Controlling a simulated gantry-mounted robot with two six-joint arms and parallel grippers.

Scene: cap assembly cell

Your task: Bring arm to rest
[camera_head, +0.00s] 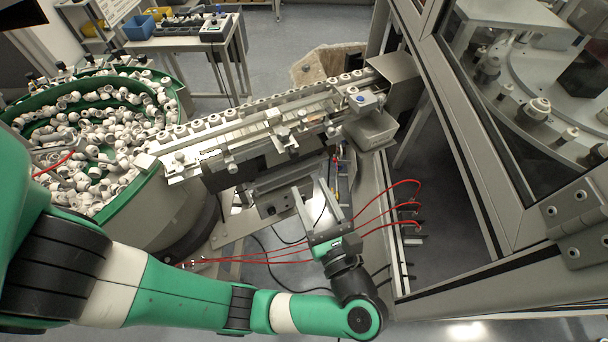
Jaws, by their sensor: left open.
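My left arm, green, white and black, comes in from the left along the bottom of the head view. Its gripper (316,205) points up and away, just in front of the feeder rail's underside. The two fingers stand apart with nothing visible between them. My right gripper does not show.
A green bowl feeder (130,195) full of white caps stands at the left. A linear rail (245,125) carries a row of caps toward the framed machine cell (470,150) at the right. Red hoses (385,205) hang close to the gripper. A table (180,42) stands behind.

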